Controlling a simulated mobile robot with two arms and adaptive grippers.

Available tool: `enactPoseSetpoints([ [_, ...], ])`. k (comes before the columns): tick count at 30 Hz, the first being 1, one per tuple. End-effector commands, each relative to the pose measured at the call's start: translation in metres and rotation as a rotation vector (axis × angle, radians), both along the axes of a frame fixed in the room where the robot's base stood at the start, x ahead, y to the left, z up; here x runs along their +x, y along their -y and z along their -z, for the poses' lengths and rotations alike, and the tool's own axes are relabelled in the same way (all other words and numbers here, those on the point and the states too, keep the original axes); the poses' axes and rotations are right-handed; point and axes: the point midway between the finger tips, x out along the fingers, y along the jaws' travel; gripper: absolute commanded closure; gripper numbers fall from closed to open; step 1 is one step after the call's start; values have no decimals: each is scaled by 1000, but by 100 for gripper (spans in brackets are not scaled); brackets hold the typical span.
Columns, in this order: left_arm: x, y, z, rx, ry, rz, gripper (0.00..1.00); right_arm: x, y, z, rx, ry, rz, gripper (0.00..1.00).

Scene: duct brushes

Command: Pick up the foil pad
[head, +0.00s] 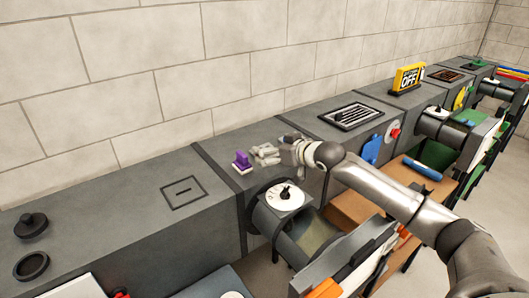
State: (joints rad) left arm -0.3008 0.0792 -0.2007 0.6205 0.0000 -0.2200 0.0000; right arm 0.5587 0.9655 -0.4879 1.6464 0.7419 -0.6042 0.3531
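My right gripper (264,154) reaches in from the right and is low over the top of the grey duct. Whether the fingers are open or shut on something is too small to tell. My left gripper is not in view.
A white dial (285,196) sits on a round duct stub below the gripper. A slotted vent grille (351,115) and a yellow "OFF" sign (407,79) are farther right. A black knobbed cap (31,225) and a black ring (31,266) are at left. A block wall runs behind.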

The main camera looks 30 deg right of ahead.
Motion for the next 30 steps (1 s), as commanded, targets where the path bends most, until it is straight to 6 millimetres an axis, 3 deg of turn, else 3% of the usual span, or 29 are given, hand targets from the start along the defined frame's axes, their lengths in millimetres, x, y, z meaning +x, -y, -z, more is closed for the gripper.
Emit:
enactPoseSetpoints([
  [6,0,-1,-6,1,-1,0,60,22,-2,8,1,0,0,4],
  [16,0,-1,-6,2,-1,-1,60,26,-3,11,-1,0,-1,4],
  [26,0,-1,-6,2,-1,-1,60,26,-3,11,0,0,0,45],
  [30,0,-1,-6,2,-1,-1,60,26,-3,11,0,1,0,46],
])
